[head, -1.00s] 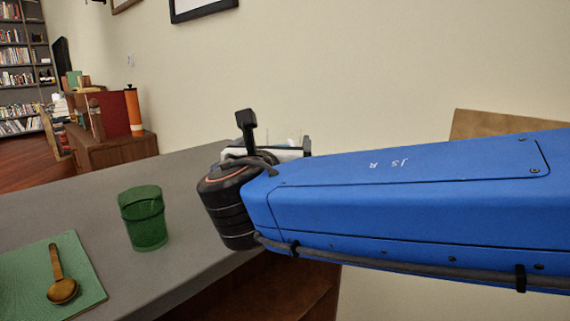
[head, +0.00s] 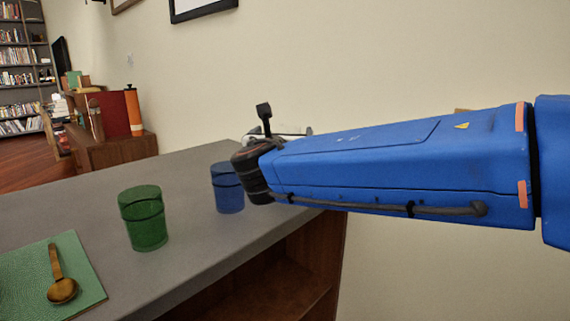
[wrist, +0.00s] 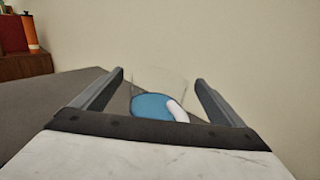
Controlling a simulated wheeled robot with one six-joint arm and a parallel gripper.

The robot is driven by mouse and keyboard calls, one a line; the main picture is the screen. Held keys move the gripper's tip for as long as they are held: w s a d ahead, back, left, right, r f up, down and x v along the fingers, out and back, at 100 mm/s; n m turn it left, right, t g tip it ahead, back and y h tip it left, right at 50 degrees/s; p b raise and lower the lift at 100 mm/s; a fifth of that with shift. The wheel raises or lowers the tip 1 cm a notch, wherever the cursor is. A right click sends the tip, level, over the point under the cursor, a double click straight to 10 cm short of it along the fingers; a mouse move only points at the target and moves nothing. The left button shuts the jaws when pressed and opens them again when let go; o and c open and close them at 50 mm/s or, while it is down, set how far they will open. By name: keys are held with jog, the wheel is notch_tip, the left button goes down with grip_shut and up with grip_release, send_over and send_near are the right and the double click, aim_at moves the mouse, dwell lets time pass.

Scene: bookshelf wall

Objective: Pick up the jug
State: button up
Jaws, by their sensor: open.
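In the wrist view, a clear, see-through vessel that looks like the jug (wrist: 158,84) stands ahead, with a blue oval area low in it and a white curved part, perhaps its handle, at its right. It shows between the two fingers of my gripper (wrist: 160,77), which are open and wide apart. I cannot tell whether it is fully between them or just beyond. In the head view, my gripper (head: 285,130) is mostly hidden behind my blue arm, over the table's far right part. The jug is largely hidden there.
A grey table (head: 110,194) carries a blue cup (head: 228,190) left of my wrist, a green cup (head: 144,222) and a green mat (head: 30,270) with a wooden spoon (head: 60,285). A wooden cabinet (head: 120,153) stands further back. A bare wall lies behind the table.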

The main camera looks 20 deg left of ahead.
jog(key=shift+x, duration=0.85)
jog(key=c, duration=1.8)
jog(key=shift+r, duration=0.1)
jog(key=c, duration=0.4)
jog(key=shift+o, duration=0.2)
jog(key=shift+r, duration=0.15)
